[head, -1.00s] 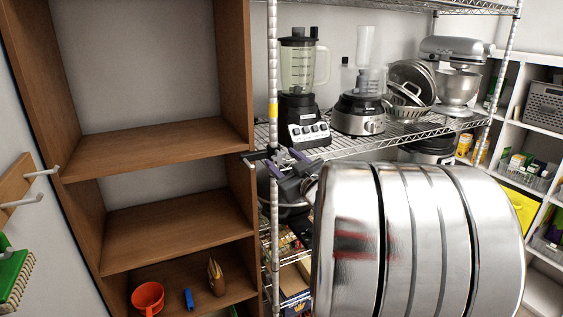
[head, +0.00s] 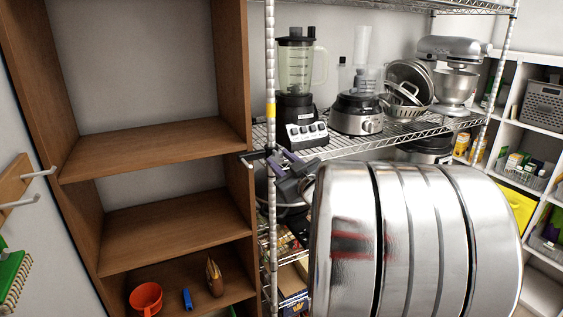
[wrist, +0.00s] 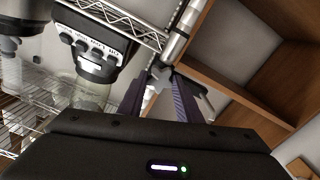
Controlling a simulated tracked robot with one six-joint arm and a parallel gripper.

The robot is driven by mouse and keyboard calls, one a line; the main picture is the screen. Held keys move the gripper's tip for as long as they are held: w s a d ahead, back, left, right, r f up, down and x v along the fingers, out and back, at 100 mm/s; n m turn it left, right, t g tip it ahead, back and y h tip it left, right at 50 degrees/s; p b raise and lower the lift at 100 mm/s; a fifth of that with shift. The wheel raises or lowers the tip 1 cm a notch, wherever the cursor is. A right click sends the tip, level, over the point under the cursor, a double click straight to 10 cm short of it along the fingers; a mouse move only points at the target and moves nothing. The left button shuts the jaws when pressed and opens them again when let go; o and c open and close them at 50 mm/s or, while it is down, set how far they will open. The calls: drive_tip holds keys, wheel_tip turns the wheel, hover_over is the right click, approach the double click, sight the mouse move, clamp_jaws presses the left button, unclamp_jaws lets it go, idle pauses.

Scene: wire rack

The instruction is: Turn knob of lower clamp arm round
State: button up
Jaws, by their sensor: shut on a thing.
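A small grey lobed knob (wrist: 160,74) shows between my fingertips in the wrist view. My gripper (wrist: 163,84), with its purple-lined fingers, is shut on it beside the chrome rack post. In the head view my gripper (head: 275,158) reaches the post from the right, below the yellow band. A dark clamp arm (head: 257,155) sticks out left of the post there, in front of the wooden shelf's edge. The knob is mostly hidden behind my fingers in the head view. I cannot make out a second clamp arm.
The wire rack (head: 400,137) holds a blender (head: 298,90), a food processor (head: 358,108) and a stand mixer (head: 453,70). A wooden shelf unit (head: 155,135) stands close on the left. My large silver arm link covers the lower right.

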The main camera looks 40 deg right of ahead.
drive_tip(key=shift+n, duration=1.7)
drive_tip(key=shift+a, duration=0.1)
drive_tip(key=o, duration=1)
drive_tip(key=shift+o, duration=0.2)
drive_tip(key=shift+s, duration=0.1)
drive_tip(key=v, duration=1.3)
drive_tip(key=shift+s, duration=0.3)
drive_tip(key=shift+w+a, duration=0.1)
drive_tip(key=shift+w, duration=0.05)
